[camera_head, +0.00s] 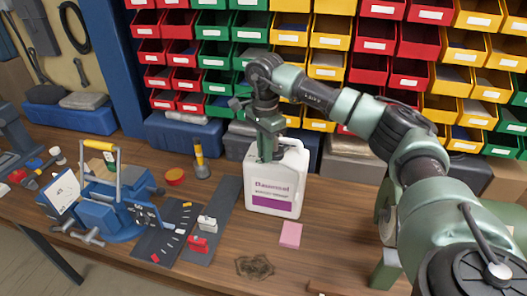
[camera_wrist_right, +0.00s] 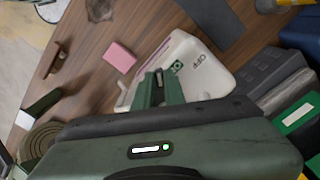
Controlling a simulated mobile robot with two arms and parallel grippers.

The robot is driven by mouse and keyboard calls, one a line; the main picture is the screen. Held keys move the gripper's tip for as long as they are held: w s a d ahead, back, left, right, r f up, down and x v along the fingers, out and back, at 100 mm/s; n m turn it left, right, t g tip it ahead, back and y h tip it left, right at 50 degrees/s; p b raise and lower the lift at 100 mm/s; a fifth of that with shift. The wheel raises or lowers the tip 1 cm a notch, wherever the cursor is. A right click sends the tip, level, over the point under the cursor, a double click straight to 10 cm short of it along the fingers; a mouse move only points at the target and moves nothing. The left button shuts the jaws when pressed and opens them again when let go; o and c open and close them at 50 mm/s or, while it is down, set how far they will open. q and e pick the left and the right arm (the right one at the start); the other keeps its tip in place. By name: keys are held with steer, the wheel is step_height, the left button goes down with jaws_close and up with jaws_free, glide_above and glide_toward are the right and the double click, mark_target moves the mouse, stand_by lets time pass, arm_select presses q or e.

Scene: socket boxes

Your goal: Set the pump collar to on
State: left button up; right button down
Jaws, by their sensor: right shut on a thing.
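A white jug (camera_head: 283,177) with a purple label stands upright on the wooden bench in the head view. My right gripper (camera_head: 268,154) comes down from above onto its top and is shut there. In the right wrist view, the jug's white top (camera_wrist_right: 214,74) carries the word OFF and a small green mark beside the fingers (camera_wrist_right: 161,88). The pump collar itself is mostly hidden by the gripper, so its setting cannot be read. My left gripper is not in view.
A pink pad (camera_head: 290,234) lies in front of the jug. A dark mat (camera_head: 211,224) with small parts and a blue fixture (camera_head: 105,202) stand to the left. Blue cases (camera_head: 184,134) and colored bins (camera_head: 292,40) line the back. The front bench is mostly clear.

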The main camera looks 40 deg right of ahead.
steer(key=shift+s+r+n, duration=0.1)
steer(key=shift+s+n, duration=0.15)
steer(key=shift+n, duration=0.55)
steer(key=c, duration=1.5)
jaws_free()
steer(key=shift+r+b, duration=0.4)
steer(key=shift+r, duration=0.1)
step_height(320, 180, up, 7)
steer(key=shift+f+b, duration=0.1)
steer(key=shift+b, duration=0.65)
steer(key=shift+s+f, duration=0.1)
steer(key=shift+s, duration=0.05)
